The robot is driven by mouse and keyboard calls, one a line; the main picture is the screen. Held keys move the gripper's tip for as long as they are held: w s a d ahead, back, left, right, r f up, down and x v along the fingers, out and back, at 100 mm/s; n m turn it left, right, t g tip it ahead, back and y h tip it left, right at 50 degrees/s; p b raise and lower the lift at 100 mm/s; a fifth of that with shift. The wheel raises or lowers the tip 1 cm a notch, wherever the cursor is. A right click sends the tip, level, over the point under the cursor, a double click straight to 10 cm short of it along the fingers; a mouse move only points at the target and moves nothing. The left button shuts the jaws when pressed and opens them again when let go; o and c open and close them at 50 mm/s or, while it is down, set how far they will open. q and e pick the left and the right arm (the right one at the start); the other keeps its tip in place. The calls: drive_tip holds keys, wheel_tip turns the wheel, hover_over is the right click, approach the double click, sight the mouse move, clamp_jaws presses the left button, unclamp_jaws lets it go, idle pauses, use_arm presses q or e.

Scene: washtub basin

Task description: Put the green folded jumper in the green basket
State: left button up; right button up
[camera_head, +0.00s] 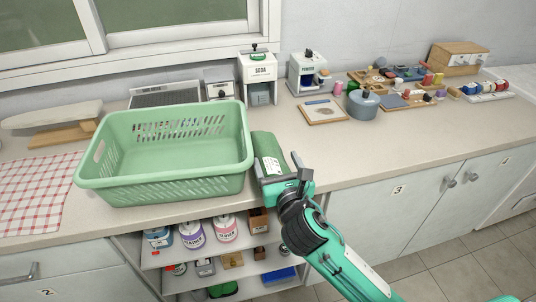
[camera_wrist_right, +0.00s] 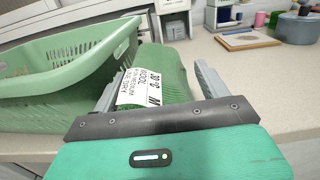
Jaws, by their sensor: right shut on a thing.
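The green basket (camera_head: 165,187) stands on the counter at the left in the head view, and its side shows at the left of the right wrist view (camera_wrist_right: 60,95). It looks empty inside. The green folded jumper (camera_head: 267,147) lies just right of the basket, close beside it. In the right wrist view the jumper (camera_wrist_right: 162,72) shows a white label with printed text. My right gripper (camera_head: 279,170) is shut on the near end of the jumper, with one finger on each side (camera_wrist_right: 155,90). I cannot tell whether the jumper is lifted off the counter. My left gripper is not in view.
A soda dispenser (camera_head: 259,72) and a second dispenser (camera_head: 307,70) stand behind. A framed board (camera_head: 323,111), a grey pot (camera_head: 363,104) and trays of small items lie to the right. A checked cloth (camera_head: 38,195) lies left. Open shelves are below the counter edge.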

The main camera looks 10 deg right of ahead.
sight(270, 146)
drive_tip(key=w, duration=0.6)
drive_tip(key=shift+a+r, duration=0.1)
drive_tip(key=shift+w, duration=0.3)
drive_tip(key=shift+w+f, duration=0.15)
drive_tip(key=shift+f, duration=0.05)
wheel_tip(270, 146, down, 3)
drive_tip(key=shift+f, duration=0.2)
drive_tip(key=o, duration=0.8)
drive_tip(key=shift+f, duration=0.1)
drive_tip(key=shift+c, duration=0.2)
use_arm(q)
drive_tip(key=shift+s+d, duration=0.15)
use_arm(e)
drive_tip(key=o, duration=0.4)
